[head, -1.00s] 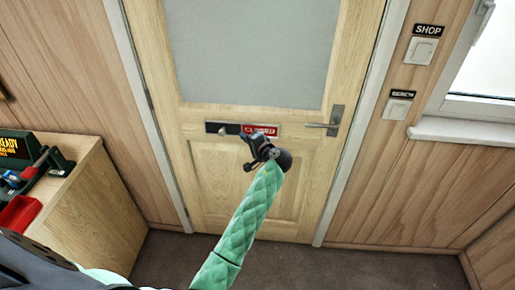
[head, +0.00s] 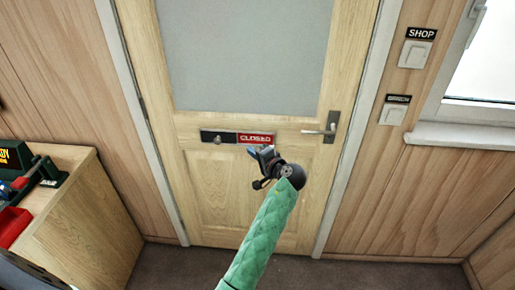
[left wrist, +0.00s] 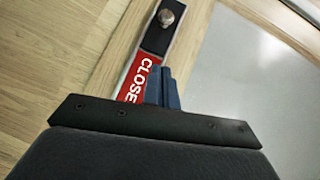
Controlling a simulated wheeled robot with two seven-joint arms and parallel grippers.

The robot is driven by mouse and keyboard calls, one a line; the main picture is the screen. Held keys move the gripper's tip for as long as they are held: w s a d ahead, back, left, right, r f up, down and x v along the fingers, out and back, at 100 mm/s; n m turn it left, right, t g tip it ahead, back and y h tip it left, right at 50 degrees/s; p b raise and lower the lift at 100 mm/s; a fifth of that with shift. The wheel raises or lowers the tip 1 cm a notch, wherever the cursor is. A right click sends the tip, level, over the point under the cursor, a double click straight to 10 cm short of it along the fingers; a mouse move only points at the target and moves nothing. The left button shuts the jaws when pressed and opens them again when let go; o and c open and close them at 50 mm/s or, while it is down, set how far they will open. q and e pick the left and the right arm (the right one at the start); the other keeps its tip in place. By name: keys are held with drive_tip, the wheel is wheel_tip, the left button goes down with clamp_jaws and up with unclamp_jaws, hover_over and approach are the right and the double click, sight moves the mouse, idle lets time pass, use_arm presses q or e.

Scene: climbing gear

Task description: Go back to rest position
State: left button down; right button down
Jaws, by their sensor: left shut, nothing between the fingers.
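My left gripper (head: 262,153) is shut and empty at the end of the green-sleeved left arm. It is raised in front of the wooden door (head: 222,185), just below the sliding sign (head: 255,138), and looks apart from it in the head view. The sign shows a red part reading CLOSED on the right and a black part with a round knob on the left. In the left wrist view the shut blue fingers (left wrist: 163,88) overlap the end of the red part (left wrist: 137,78). My right gripper is not in view.
The door has a frosted pane (head: 243,55) and a lever handle (head: 327,128). A wooden counter (head: 95,225) with a green box (head: 17,160) and a red bin (head: 12,226) stands at left. Switches and a window (head: 485,75) are at right. The floor before the door is clear.

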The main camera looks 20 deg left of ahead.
use_arm(q)
drive_tip(key=w+d+f+t+h, duration=0.2)
drive_tip(key=w+d+f+h, duration=0.5)
drive_tip(key=f, duration=0.5)
drive_tip(key=s+d+f+n+g+h, duration=0.1)
drive_tip(key=s+d+f+h, duration=0.25)
drive_tip(key=f, duration=0.55)
drive_tip(key=s+d+f+g+h, duration=0.1)
drive_tip(key=s+d+f+h, duration=0.2)
drive_tip(key=f, duration=0.6)
drive_tip(key=s+f+n+g+h, duration=0.1)
drive_tip(key=s+f+g+h, duration=0.15)
drive_tip(key=s+f, duration=1.6)
drive_tip(key=s+a+f+g, duration=0.1)
drive_tip(key=s+f, duration=0.2)
drive_tip(key=s, duration=0.6)
drive_tip(key=s+a+f+g+y, duration=0.1)
drive_tip(key=s+f, duration=0.3)
drive_tip(key=s, duration=0.5)
drive_tip(key=s+a+f+g, duration=0.1)
drive_tip(key=s+f, duration=0.3)
drive_tip(key=s, duration=0.5)
drive_tip(key=shift+s+g, duration=0.4)
drive_tip(key=shift+g, duration=0.15)
